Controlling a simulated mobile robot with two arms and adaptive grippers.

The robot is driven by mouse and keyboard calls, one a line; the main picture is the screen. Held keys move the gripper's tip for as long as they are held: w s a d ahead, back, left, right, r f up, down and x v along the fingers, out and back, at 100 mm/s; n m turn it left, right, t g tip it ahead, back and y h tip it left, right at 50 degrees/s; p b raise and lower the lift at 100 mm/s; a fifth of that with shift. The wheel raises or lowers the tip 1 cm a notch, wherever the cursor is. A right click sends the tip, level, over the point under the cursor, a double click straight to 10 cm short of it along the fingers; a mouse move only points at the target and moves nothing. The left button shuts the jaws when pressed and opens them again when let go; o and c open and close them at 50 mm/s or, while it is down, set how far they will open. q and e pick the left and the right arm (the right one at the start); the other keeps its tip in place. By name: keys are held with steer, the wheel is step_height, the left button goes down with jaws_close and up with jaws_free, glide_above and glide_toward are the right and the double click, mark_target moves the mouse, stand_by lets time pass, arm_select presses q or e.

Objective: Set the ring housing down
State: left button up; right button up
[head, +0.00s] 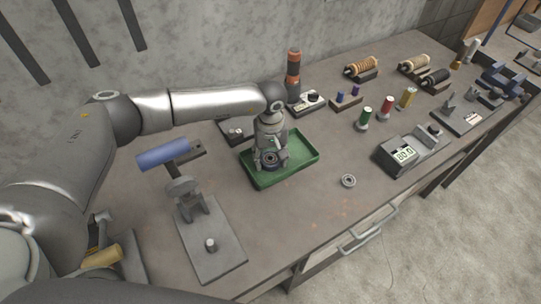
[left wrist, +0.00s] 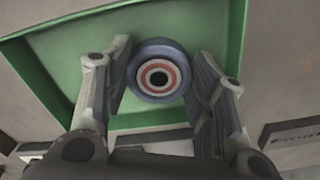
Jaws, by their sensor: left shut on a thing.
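The ring housing (left wrist: 158,53) is a dark grey-blue round part with red and pale rings around a dark centre. It sits between the two fingers of my left gripper (left wrist: 158,80) in the left wrist view. In the head view my left gripper (head: 270,158) points down over the green tray (head: 303,153), shut on the housing. The housing shows there only as a small dark ring, partly hidden by the fingers. I cannot tell whether it touches the tray floor. My right gripper is not in view.
A loose metal ring (head: 348,181) lies on the bench right of the tray. A scale-like device with a display (head: 404,154) stands farther right. A grey fixture plate (head: 215,255) and blue cylinder (head: 163,153) are to the left. Several spools stand behind. The front right bench is clear.

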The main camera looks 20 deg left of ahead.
arm_select(q)
steer(key=shift+f, duration=0.15)
steer(key=o, duration=1.1)
steer(key=shift+o, duration=0.6)
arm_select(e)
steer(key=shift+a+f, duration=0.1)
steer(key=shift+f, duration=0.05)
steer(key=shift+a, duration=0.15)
arm_select(q)
steer(key=shift+r, duration=0.4)
step_height(320, 180, up, 12)
steer(key=b, duration=0.3)
steer(key=shift+f, duration=0.2)
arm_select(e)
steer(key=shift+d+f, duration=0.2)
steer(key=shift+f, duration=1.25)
